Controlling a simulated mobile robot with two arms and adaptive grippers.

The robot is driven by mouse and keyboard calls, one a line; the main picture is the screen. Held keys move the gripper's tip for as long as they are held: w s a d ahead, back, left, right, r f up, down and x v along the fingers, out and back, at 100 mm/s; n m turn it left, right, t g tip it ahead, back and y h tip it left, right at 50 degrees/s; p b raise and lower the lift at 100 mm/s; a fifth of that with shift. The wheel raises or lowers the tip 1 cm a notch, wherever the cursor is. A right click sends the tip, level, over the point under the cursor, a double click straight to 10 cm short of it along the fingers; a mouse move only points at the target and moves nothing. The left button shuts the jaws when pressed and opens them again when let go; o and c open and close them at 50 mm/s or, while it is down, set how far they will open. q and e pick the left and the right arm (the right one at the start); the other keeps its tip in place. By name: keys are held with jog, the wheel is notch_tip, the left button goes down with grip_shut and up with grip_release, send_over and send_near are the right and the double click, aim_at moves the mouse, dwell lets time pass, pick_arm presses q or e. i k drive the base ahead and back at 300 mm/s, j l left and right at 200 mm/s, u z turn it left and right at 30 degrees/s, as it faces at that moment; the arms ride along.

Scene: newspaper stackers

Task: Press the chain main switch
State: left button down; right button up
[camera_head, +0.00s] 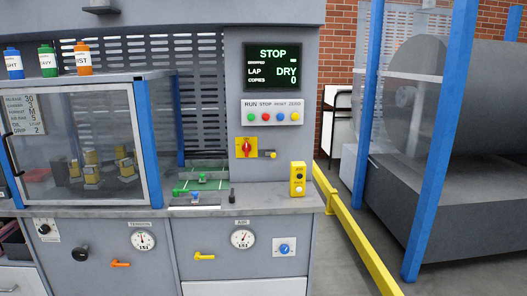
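A grey machine column (230,110) carries a yellow plate with a red rotary knob (246,147); no label on it is readable as chain main switch. Above is a panel labelled RUN, STOP, RESET, ZERO with green, red, blue and yellow buttons (273,117). The dark display (272,67) reads STOP, LAP DRY, COPIES 0. A yellow box with a black and a white button (298,179) stands on the counter's right end. Neither of my grippers is in view.
A glass-fronted cabinet (80,145) with a blue post stands at the left, bottles (47,61) on top. Gauges (142,240) and orange and yellow levers line the lower front. A yellow rail (350,220) and a large roller (440,80) lie at the right.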

aim_at(246, 147)
jog(key=i+j+z, duration=0.25)
jog(key=i+z, duration=0.15)
jog(key=i+j+z, duration=0.45)
jog(key=k+l, duration=0.05)
jog(key=l, duration=0.05)
